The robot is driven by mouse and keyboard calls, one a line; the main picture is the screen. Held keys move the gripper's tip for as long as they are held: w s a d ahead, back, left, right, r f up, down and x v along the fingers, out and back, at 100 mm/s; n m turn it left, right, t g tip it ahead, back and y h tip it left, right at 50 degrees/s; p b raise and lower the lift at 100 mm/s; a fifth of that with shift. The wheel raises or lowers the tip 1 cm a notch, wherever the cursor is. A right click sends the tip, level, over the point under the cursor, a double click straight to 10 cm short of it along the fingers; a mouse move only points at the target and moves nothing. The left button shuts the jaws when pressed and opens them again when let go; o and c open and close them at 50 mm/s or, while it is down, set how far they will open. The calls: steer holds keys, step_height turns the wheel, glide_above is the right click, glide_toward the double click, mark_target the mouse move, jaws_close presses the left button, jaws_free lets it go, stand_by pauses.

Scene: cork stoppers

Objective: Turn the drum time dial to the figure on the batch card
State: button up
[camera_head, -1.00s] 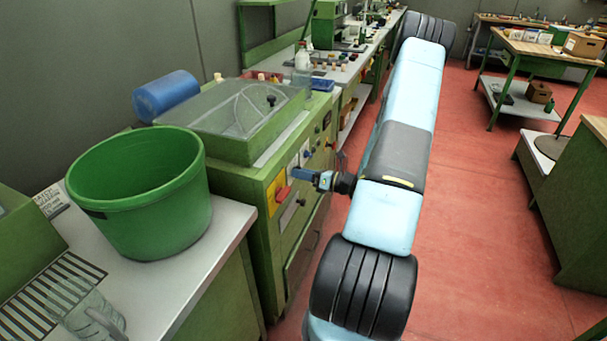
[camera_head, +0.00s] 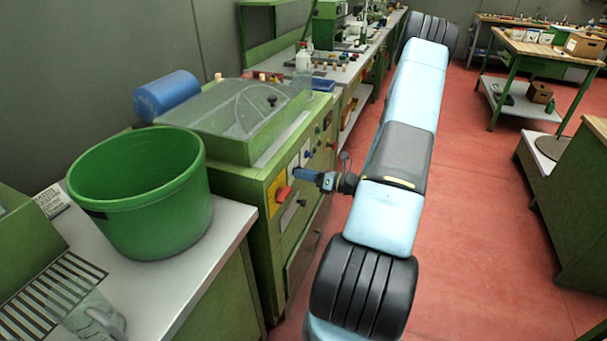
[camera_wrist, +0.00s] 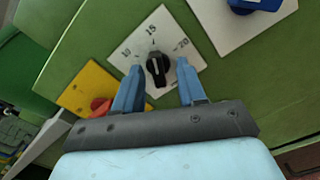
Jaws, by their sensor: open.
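The drum time dial (camera_wrist: 157,68) is a black knob with a white mark on a white plate (camera_wrist: 137,52) showing 10, 15 and 20. Its mark points toward 15. In the wrist view my gripper (camera_wrist: 158,76) is open, with one blue finger on each side of the knob; whether they touch it I cannot tell. In the head view my gripper (camera_head: 301,174) reaches the front of the green machine (camera_head: 268,181), and hides part of the plate.
The green tub (camera_head: 140,235) stands on the bench at left. Red floor (camera_head: 480,220) lies open to the right.

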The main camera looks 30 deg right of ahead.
steer(key=v, duration=1.2)
steer(key=shift+s+d, duration=0.3)
steer(key=s+a+r+n+g, duration=0.2)
steer(key=a+r+n+g, duration=1.1)
steer(key=a+r+n, duration=0.55)
steer(key=s+a+r+n+t+h, duration=0.2)
steer(key=s+a+r+n+h, duration=0.2)
steer(key=r+n, duration=0.4)
steer(key=s+a+r+n+t+h, duration=0.2)
steer(key=s+a+r+n+h, duration=0.2)
steer(key=s+r+n+h, duration=0.3)
steer(key=shift+s+r+n, duration=0.45)
steer(key=shift+s+r, duration=0.55)
steer(key=shift+r, duration=0.15)
